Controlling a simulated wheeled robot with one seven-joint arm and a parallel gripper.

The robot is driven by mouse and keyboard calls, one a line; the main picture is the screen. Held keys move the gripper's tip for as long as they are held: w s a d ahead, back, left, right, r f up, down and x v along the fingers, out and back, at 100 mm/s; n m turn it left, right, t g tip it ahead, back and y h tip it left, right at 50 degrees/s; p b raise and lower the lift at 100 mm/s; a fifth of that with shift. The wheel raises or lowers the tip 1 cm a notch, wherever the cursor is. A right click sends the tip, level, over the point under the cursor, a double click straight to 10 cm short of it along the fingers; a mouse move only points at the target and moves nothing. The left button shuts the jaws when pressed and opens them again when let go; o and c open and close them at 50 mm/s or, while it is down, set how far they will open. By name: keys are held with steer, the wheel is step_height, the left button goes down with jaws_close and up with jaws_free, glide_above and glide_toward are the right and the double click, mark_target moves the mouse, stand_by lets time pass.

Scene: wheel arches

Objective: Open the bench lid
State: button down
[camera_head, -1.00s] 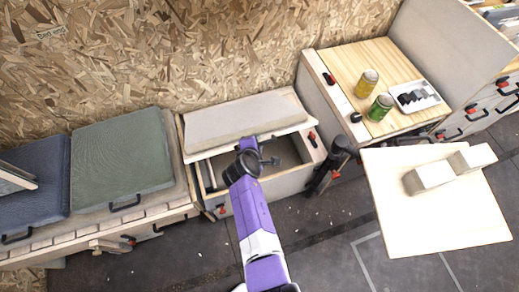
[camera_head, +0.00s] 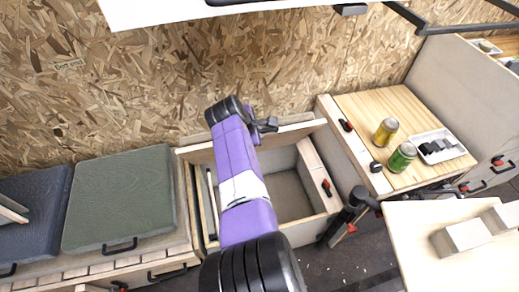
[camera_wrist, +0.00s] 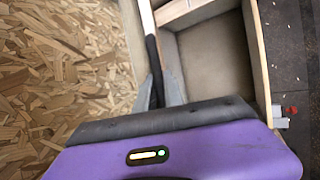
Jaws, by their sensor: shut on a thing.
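The bench lid (camera_head: 292,136) is raised steeply at the back of the bench box, near the chipboard wall. The open box (camera_head: 290,196) shows its bare grey floor below it. My gripper (camera_head: 266,125) is at the lid's upper edge, partly hidden by my purple arm. In the wrist view, my gripper's fingers (camera_wrist: 160,88) are shut at the raised lid's edge (camera_wrist: 146,18), beside a dark strip. The exact contact is hard to see. The open box (camera_wrist: 213,60) lies to the right of the fingers.
A green cushion (camera_head: 120,200) and a blue cushion (camera_head: 38,208) lie on the left bench. At right, a wooden counter (camera_head: 405,110) holds a yellow can (camera_head: 385,131), a green can (camera_head: 402,156) and a tray (camera_head: 440,147). A pale tabletop (camera_head: 425,220) stands in front. The chipboard wall (camera_head: 170,80) closes the back.

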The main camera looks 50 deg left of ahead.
steer(key=shift+w+a+r+b, duration=0.3)
steer(key=shift+a+b, duration=0.15)
steer(key=shift+a, duration=0.15)
steer(key=shift+w+a+r+b, duration=0.25)
steer(key=shift+a+b, duration=0.15)
steer(key=shift+a, duration=0.15)
steer(key=c, duration=1.5)
jaws_free()
steer(key=shift+o, duration=0.2)
steer(key=p+v, duration=0.2)
steer(key=p, duration=0.1)
steer(key=shift+s+r, duration=0.1)
steer(key=shift+r, duration=0.35)
steer(key=shift+p+v, duration=1.05)
steer(key=shift+v, duration=1.55)
